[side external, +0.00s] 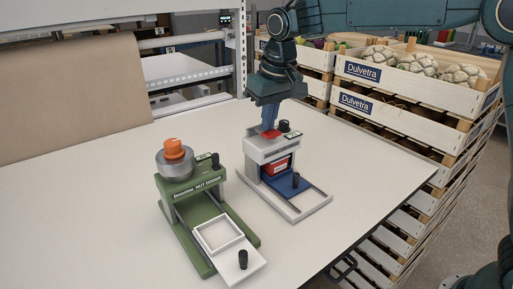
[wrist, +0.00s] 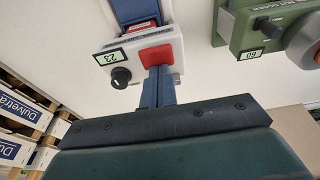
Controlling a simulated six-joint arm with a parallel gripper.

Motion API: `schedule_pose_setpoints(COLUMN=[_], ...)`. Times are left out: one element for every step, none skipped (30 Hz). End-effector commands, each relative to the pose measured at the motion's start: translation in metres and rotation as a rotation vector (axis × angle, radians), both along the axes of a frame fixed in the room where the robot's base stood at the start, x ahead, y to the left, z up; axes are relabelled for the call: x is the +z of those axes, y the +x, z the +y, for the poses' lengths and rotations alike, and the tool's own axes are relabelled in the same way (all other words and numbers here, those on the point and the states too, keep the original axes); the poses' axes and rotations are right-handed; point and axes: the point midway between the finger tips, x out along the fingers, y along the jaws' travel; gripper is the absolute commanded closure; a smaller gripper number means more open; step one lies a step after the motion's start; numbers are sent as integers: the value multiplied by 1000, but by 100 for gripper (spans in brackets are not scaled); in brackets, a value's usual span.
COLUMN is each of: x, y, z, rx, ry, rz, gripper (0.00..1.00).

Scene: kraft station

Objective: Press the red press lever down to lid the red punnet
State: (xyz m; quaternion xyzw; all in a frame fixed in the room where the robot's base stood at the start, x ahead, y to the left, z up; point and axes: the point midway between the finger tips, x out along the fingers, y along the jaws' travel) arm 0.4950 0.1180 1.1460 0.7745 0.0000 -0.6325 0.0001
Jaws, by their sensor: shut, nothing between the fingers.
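The white press (side external: 272,150) stands on the table with a red lever pad (side external: 268,134) on top. The red pad (wrist: 157,55) also shows in the wrist view, on the press's top beside a label reading 23. The red punnet (side external: 281,168) sits inside the press, under its head, partly hidden by the housing. My gripper (side external: 269,126) is shut and empty, pointing down with its fingertips at the red pad. In the wrist view my gripper (wrist: 158,72) overlaps the pad's near edge; I cannot tell whether it touches.
A blue slide (side external: 291,185) with a black knob lies at the press's front. A green nut doser (side external: 190,186) with an orange top and a white tray stands to the left. Slatted crates (side external: 400,105) stack beyond the table's right edge. The table's left part (side external: 80,210) is clear.

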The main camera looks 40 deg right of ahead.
Motion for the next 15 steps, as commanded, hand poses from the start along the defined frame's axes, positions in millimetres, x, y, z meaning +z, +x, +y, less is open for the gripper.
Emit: schedule_pose_setpoints(x=[1, 3, 5, 6, 8, 10, 12, 14, 16, 18, 20, 22, 24, 25, 28], y=[0, 0, 0, 0, 0, 0, 0, 0, 0, -1, -1, 0, 0, 0, 0], z=[0, 0, 0, 0, 0, 0, 0, 0, 0, 0, 0, 0, 0, 0, 0], rx=[0, 0, 0, 0, 0, 0, 0, -1, -1, -1, -1, -1, -1, 0, 0], ry=[0, -1, -1, -1, -1, -1, -1, -1, -1, -1, 0, 0, 0, 0, 0], rz=[1, 1, 2, 2, 2, 1, 1, 1, 2, 2, 2, 1, 1, 1, 2], gripper=[100, 100, 100, 100, 100, 100, 100, 100, 100, 100, 100, 100, 100, 100, 100])
